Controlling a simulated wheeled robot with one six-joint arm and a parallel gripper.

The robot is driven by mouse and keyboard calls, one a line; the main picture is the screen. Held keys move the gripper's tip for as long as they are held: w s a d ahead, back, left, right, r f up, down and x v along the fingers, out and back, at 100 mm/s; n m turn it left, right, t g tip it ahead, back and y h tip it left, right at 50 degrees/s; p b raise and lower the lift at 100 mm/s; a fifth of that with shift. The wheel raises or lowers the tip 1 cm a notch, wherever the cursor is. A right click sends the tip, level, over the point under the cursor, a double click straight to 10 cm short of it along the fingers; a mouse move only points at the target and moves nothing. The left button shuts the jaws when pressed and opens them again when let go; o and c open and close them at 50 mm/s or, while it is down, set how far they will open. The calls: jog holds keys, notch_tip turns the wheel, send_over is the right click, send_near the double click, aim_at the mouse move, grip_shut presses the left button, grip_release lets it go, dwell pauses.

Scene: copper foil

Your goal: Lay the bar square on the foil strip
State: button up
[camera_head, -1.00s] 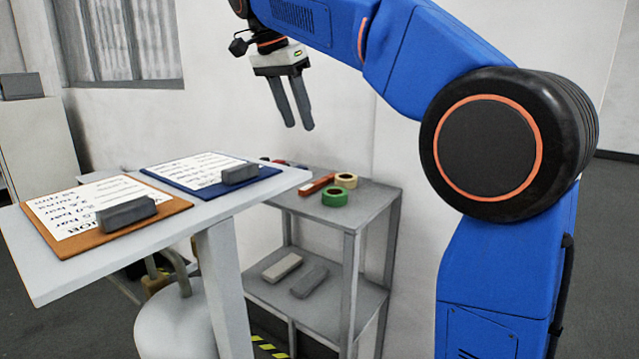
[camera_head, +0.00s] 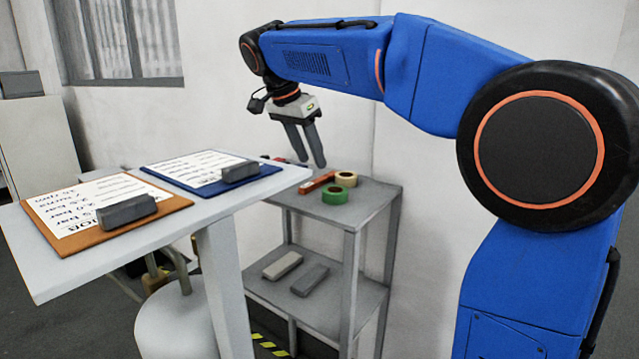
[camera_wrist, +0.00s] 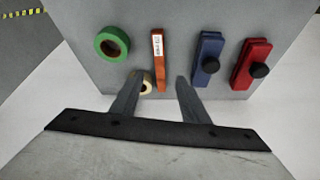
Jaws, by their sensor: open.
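My gripper (camera_head: 312,162) is open and empty, pointing down above the back of the grey shelf unit's top (camera_head: 352,207). In the wrist view my two fingers (camera_wrist: 159,82) stand apart, near the end of an orange strip-like piece (camera_wrist: 160,62) with a white label; it also shows in the head view (camera_head: 315,183). I cannot tell whether it is the foil strip. Bar-shaped blocks show in several places: a grey one on each clipboard (camera_head: 127,209) (camera_head: 240,171), and a pale one (camera_head: 282,265) and a grey one (camera_head: 310,280) on the lower shelf. I cannot tell which is the task's bar.
On the shelf top are a green tape roll (camera_wrist: 112,43), a cream tape roll (camera_wrist: 147,84) partly behind a finger, and blue (camera_wrist: 208,52) and red (camera_wrist: 251,63) blocks with black knobs. A white table (camera_head: 80,270) with clipboards and a stool (camera_head: 180,325) stand left.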

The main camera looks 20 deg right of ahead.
aim_at(319, 179)
jog(key=shift+x, duration=2.85)
jog(key=shift+s+a, duration=0.1)
grip_shut()
